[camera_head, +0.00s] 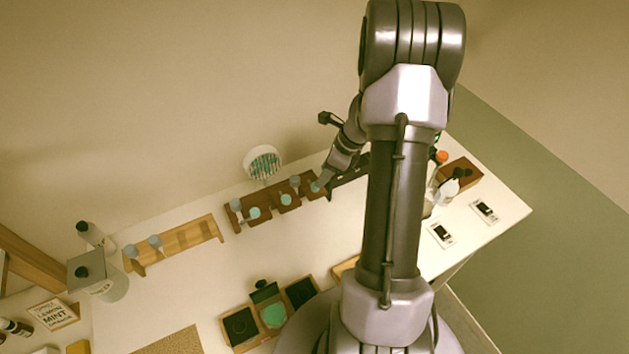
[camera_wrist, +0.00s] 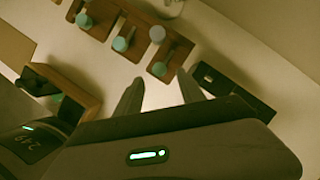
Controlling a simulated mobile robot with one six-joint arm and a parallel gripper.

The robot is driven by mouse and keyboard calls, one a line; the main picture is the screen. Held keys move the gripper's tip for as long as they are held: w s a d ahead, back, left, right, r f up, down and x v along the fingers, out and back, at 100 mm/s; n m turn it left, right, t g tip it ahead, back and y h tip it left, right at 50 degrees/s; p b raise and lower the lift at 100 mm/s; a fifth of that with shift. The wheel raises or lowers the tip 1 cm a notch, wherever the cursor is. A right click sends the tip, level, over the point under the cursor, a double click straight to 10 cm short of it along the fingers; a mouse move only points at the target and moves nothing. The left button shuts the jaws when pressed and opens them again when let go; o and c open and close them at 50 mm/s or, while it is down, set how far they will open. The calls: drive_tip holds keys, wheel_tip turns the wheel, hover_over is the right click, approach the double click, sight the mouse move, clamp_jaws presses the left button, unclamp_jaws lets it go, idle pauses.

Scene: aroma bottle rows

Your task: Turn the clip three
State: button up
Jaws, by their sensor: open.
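A dark brown wooden rack (camera_head: 272,219) near the back edge of the table carries three stations, each with a teal round piece. The teal pieces are left (camera_head: 254,212), middle (camera_head: 285,199) and right (camera_head: 315,187). I cannot tell which part is called clip three. In the wrist view the right teal piece (camera_wrist: 159,69) lies just beyond my gripper (camera_wrist: 158,90), whose two fingers are apart with nothing between them. A grey knob (camera_wrist: 157,34) stands behind it. In the head view my gripper (camera_head: 326,180) is at the rack's right end.
A black slotted strip (camera_wrist: 232,88) lies close to the right finger. A light wooden rack (camera_head: 185,242) stands to the left. A white round holder (camera_head: 263,161) is behind the rack. A wooden tray with dark wells (camera_head: 240,325) is at the front. The table between is mostly clear.

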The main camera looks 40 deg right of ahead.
sight(313, 184)
drive_tip(key=x, duration=0.4)
drive_tip(key=shift+s+a+f+b, duration=0.1)
drive_tip(key=shift+a+f+b, duration=0.05)
drive_tip(key=shift+f+b, duration=0.2)
drive_tip(key=shift+f, duration=0.25)
drive_tip(key=shift+w+f, duration=0.25)
drive_tip(key=shift+w, duration=0.2)
drive_tip(key=shift+s+r, duration=0.1)
drive_tip(key=shift+s, duration=0.1)
drive_tip(key=shift+c, duration=1)
clamp_jaws()
